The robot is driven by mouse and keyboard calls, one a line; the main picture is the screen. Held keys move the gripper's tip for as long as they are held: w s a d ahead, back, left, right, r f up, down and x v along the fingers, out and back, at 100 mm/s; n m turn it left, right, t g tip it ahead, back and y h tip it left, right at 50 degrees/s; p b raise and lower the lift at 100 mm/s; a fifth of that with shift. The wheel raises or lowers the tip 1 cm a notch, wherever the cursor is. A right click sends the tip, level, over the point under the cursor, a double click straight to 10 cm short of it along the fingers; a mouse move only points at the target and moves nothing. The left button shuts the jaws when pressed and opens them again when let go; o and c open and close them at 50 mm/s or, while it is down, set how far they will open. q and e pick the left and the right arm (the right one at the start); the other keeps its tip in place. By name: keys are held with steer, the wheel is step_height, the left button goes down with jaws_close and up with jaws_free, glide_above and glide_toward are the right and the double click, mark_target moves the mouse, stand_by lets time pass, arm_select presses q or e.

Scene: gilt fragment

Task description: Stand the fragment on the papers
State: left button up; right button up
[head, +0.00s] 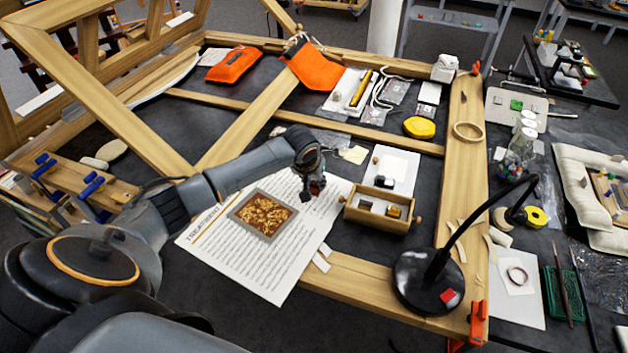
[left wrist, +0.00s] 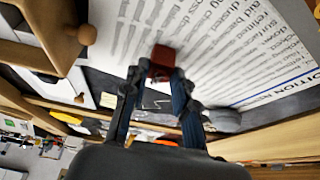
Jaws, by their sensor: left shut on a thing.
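A small reddish-brown block, which I take for the fragment (head: 318,184), is between the fingertips of my left gripper (head: 311,190). In the left wrist view the fragment (left wrist: 162,57) shows dark red at the tips of the shut left gripper (left wrist: 160,76). The printed papers (head: 262,275) lie over the wooden frame's near left part, with a gold-brown picture (head: 263,214) on them. The gripper is over their upper right part. The papers (left wrist: 205,38) fill the top of the left wrist view. I cannot tell whether the fragment touches them. My right gripper is not in view.
A small wooden box (head: 376,218) with a knob stands just right of the gripper. A black lamp (head: 425,282) stands further right. Wooden frame beams (head: 250,117) cross the dark table. Clamps with blue handles (head: 93,184) are at the left.

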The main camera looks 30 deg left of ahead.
arm_select(q)
steer(key=o, duration=1)
steer(key=shift+f, duration=0.1)
steer(key=shift+r, duration=0.3)
steer(key=b+v, duration=0.1)
steer(key=v, duration=1)
steer(key=shift+s+r, duration=0.2)
steer(key=shift+r, duration=0.15)
steer(key=shift+d, duration=0.1)
